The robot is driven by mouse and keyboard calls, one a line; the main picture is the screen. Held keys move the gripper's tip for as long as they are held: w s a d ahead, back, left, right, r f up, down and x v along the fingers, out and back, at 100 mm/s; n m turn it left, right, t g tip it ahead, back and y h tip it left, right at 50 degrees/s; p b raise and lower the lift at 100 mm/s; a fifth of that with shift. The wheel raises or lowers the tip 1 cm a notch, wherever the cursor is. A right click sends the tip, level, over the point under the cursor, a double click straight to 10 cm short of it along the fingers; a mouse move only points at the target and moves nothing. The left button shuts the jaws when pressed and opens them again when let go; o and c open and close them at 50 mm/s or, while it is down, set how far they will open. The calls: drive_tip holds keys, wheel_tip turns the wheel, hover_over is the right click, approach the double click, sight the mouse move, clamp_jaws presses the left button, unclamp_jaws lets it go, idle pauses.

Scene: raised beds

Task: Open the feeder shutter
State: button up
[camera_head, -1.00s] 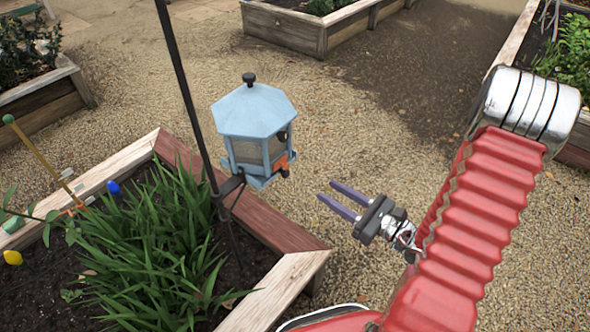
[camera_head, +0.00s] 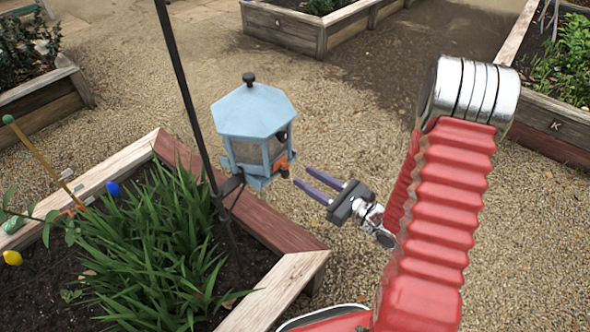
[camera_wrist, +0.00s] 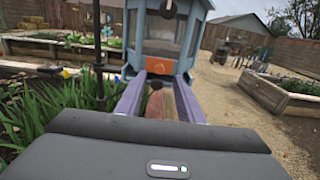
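My gripper (camera_head: 302,178) is just right of and slightly below the shutter in the head view. Its two purple fingers are apart with nothing between them. In the wrist view the fingertips of my gripper (camera_wrist: 158,84) lie just below the shutter's two sides. I cannot tell whether they touch it.
The dark pole (camera_head: 181,75) stands left of the feeder. A wooden raised bed (camera_head: 288,270) with leafy plants lies below and left. Another bed (camera_head: 560,115) is at the right. Open gravel (camera_head: 340,110) surrounds the feeder on its far and right sides.

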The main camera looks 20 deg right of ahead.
sight(288, 166)
drive_tip(key=shift+x, duration=2.95)
drive_tip(key=shift+c, duration=0.3)
clamp_jaws()
